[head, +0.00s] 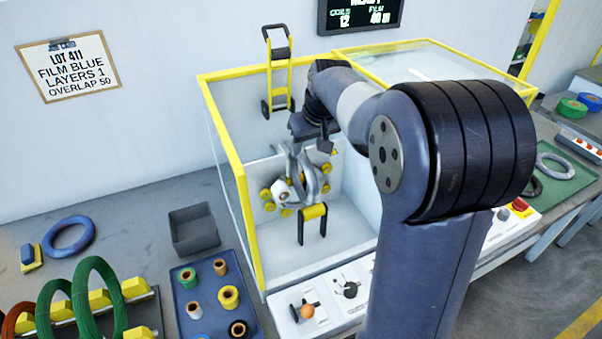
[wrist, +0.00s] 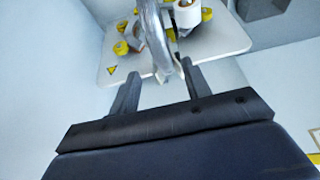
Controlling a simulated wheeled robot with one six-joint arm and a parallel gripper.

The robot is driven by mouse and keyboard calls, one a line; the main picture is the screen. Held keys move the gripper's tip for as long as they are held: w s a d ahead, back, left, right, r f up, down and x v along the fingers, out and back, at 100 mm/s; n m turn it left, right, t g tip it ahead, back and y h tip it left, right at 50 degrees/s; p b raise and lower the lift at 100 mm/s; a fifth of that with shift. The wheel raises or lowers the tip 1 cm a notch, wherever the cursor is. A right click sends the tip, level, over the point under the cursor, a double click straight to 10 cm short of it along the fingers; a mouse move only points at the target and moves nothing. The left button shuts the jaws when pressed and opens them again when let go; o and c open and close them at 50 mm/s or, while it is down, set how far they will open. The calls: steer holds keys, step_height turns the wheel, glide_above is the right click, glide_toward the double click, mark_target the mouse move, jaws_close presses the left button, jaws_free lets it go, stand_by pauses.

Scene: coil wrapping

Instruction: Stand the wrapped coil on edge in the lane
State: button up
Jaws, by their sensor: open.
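A shiny grey coil (head: 313,180) stands upright among yellow rollers inside the yellow-framed wrapping machine. In the wrist view the coil (wrist: 157,42) rises between the two dark fingers of my gripper (wrist: 160,70). The fingers are open, one on each side of its lower part; I cannot tell whether either touches it. In the head view my gripper (head: 308,142) is over the coil, its fingertips partly hidden. A rack with yellow blocks (head: 100,299) at lower left holds green coils (head: 97,290) on edge; I cannot tell which slot is the lane.
A blue coil (head: 68,235) lies flat on the bench near an empty grey bin (head: 194,229). A blue tray (head: 212,298) holds several film rolls. The machine's yellow frame (head: 228,150) and clear walls surround my gripper. A grey ring lies on a green tray (head: 560,172) at right.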

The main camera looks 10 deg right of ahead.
mark_target(303, 155)
steer(key=shift+w+p+x, duration=0.15)
steer(key=shift+p+x, duration=0.3)
steer(key=shift+x, duration=1.5)
steer(key=shift+w+p+x, duration=0.2)
steer(key=shift+p+x, duration=0.2)
steer(key=shift+x, duration=1.55)
steer(key=shift+a+r, duration=0.15)
steer(key=shift+c, duration=0.4)
jaws_close()
steer(key=shift+r, duration=0.1)
